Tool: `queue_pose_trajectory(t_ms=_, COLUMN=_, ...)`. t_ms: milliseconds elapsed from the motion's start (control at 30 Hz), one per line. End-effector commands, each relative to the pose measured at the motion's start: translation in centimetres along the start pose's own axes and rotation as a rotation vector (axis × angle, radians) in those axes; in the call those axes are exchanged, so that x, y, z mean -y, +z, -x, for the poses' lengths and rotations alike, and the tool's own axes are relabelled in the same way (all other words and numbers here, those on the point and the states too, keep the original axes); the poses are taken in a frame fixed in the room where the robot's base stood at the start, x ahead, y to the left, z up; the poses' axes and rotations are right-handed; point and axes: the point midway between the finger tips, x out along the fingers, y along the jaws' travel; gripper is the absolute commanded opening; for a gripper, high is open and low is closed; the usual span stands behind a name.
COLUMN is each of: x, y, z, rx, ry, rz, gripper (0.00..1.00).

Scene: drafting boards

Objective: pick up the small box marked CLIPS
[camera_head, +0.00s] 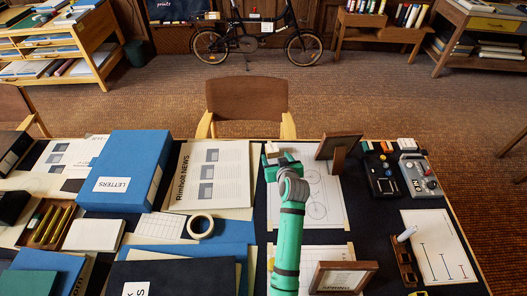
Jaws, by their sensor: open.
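My green arm reaches up the middle of the desk, and my gripper (275,157) is at its far end, over the desk's far part. It is small here; it is open, with nothing seen held in it. A small pale and orange item (271,148) shows right at its tip; I cannot tell whether it is a box or touches the gripper. No CLIPS marking is readable anywhere. Several small coloured items (378,146) stand at the desk's far right, too small to read.
A wooden picture frame (338,148) stands close right of my gripper, another (342,277) nearer. A blue LETTERS box (125,170), a Rimholt NEWS sheet (213,170) and a tape roll (200,227) lie left. A chair (247,98) stands beyond the far edge. Dark devices (382,175) sit right.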

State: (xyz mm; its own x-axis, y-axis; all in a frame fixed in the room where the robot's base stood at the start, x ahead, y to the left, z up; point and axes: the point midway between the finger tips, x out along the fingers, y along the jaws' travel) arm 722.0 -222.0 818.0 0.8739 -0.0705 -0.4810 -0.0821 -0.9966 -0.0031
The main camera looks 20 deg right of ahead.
Motion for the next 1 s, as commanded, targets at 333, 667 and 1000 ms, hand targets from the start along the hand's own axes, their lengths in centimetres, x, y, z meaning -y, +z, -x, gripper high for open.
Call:
queue_pose_trajectory(t_ms=333, x=-0.3, y=-0.1, z=-4.3, rx=-0.001, ry=0.004, rz=0.0, gripper=0.63)
queue_pose_trajectory(t_ms=667, x=-0.3, y=-0.1, z=-7.5, rx=0.0, ry=0.002, rz=0.002, gripper=0.63)
queue_pose_trajectory(t_ms=1000, x=-0.3, y=0.0, z=-9.8, rx=-0.001, ry=0.003, rz=0.002, gripper=0.63)
